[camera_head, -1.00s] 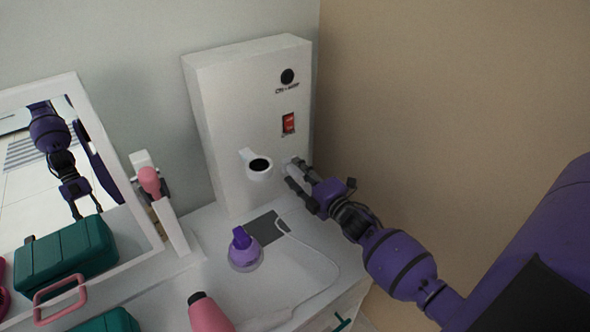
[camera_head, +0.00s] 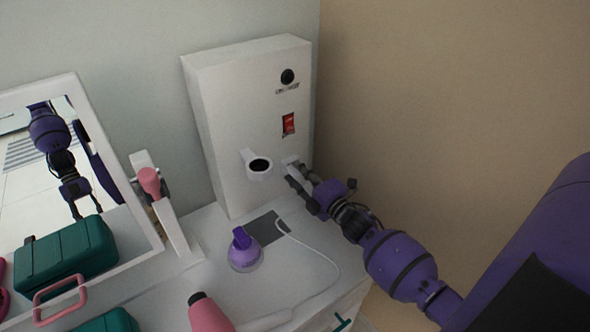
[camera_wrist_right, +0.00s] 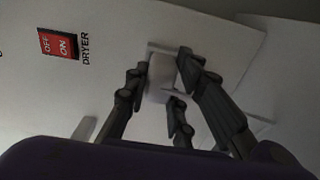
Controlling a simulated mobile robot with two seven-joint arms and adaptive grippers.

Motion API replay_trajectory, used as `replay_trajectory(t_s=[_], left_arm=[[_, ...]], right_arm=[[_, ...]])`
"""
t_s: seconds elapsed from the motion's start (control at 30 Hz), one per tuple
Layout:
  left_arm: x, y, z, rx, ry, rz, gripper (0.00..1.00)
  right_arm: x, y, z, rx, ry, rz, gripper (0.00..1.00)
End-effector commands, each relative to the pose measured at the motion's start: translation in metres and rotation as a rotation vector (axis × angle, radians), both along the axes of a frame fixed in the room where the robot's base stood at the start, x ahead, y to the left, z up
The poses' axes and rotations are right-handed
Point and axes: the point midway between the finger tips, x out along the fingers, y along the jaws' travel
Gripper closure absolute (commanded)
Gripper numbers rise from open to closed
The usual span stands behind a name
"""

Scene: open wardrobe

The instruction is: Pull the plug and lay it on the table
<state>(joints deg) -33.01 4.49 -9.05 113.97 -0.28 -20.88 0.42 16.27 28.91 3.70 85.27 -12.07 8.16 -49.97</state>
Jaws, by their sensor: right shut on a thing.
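The white plug (camera_wrist_right: 160,78) sits between the fingers of my right gripper (camera_wrist_right: 158,92) in the right wrist view, against the white panel. My right gripper (camera_head: 297,178) is shut on the plug in the head view, at the lower right of the panel's front. The plug (camera_head: 290,162) is small there and partly hidden by the fingers. I cannot tell whether it is still seated in the socket. The white table top (camera_head: 300,262) lies below the panel. My left gripper is not directly in view.
The white panel box (camera_head: 235,130) carries a red switch (camera_head: 288,123) and a round holder (camera_head: 258,170). A purple object (camera_head: 243,252), a pink dryer (camera_head: 208,314), a white cable (camera_head: 335,265) and a dark pad (camera_head: 266,230) occupy the table. A mirror (camera_head: 25,180) and a green case (camera_head: 65,255) are left.

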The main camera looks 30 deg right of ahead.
Motion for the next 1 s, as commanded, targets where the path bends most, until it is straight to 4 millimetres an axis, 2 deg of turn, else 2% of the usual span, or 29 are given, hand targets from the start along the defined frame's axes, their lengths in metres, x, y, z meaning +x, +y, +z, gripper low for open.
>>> replay_trajectory(t_s=[1.0], left_arm=[[0.0038,0.0000,0.0050,0.000,-0.009,0.000,0.60]], right_arm=[[-0.0100,-0.0009,-0.0001,0.000,0.000,0.000,1.00]])
